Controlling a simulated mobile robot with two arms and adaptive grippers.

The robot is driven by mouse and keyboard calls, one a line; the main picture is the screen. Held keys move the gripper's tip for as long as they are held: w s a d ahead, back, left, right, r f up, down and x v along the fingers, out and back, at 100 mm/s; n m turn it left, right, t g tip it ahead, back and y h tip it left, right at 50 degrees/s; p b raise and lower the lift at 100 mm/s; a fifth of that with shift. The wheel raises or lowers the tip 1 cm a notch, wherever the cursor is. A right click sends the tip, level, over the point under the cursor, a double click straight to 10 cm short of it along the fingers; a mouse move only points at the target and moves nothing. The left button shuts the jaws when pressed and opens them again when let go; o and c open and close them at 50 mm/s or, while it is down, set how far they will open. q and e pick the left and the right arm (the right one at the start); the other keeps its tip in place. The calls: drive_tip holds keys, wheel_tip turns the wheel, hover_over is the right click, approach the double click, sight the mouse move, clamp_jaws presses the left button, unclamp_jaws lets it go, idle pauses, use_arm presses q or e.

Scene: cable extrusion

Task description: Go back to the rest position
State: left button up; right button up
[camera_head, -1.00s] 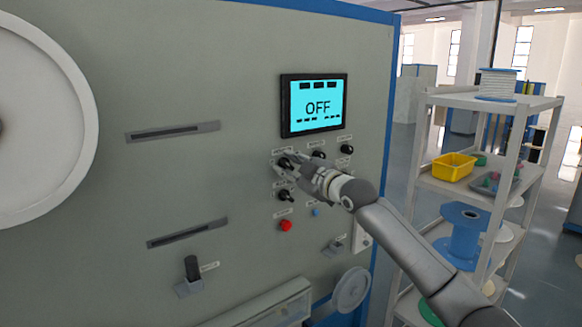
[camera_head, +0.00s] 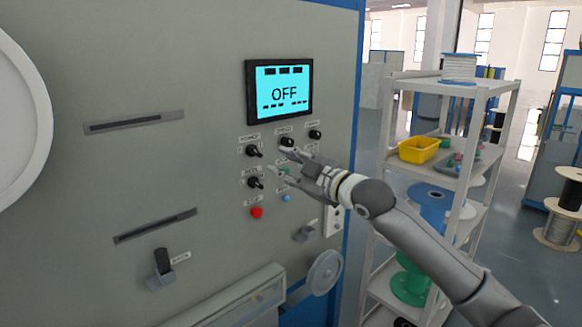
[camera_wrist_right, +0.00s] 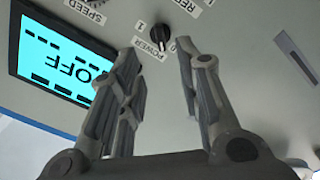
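My right gripper (camera_head: 277,161) is in front of the machine's control panel, close to its black knobs. Its fingers are spread and nothing is between them. In the right wrist view the gripper (camera_wrist_right: 158,50) is open, with the black POWER knob (camera_wrist_right: 160,34) beyond the fingertips and apart from them. The upper left knob (camera_head: 254,151) stands clear to the left of the fingers in the head view. The screen (camera_head: 280,92) above reads OFF; it also shows in the wrist view (camera_wrist_right: 62,62). My left gripper is not in view.
A red button (camera_head: 257,213) sits below the knobs. A shelf rack (camera_head: 477,150) with a yellow bin (camera_head: 419,150) and spools stands behind my right arm. A large white reel (camera_head: 20,130) is at the left. Open floor shows beyond the rack.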

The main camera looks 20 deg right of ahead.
drive_tip(key=shift+s+d, duration=0.2)
drive_tip(key=shift+s, duration=0.5)
